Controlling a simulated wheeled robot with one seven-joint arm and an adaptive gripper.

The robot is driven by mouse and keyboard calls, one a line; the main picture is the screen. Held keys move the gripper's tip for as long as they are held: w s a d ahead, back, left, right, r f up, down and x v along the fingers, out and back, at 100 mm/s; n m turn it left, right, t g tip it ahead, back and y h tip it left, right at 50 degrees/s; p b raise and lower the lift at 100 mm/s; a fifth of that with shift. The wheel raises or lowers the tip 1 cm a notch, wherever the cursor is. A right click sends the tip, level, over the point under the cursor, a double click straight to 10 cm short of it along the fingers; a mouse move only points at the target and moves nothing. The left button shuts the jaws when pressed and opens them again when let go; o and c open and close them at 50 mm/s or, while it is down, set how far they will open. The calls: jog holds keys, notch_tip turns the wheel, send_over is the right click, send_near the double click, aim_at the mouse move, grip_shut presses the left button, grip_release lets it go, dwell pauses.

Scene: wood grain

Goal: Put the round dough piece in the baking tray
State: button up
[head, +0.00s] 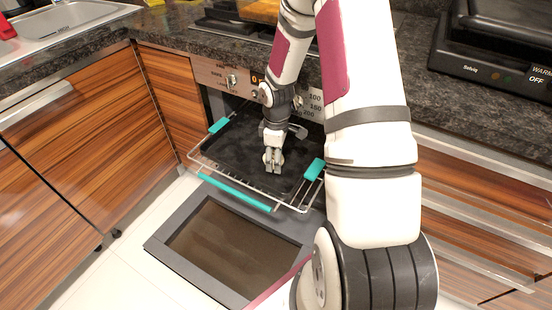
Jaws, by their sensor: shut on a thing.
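The dark baking tray (228,165) sits on a pulled-out wire oven rack in the middle of the head view. My gripper (273,170) points down over the right part of the tray, with its fingers low and close to the tray floor. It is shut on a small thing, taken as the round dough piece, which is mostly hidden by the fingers. I cannot tell whether it touches the tray. No other dough piece shows.
The wire rack has teal grips (314,170) at its sides and a teal front bar (236,192). The oven door (173,240) hangs open below. Oven knobs (232,81) and the dark counter are behind. A black scale (495,60) stands on the counter at right.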

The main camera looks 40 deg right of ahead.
jog(key=shift+f, duration=0.1)
jog(key=o, duration=1.2)
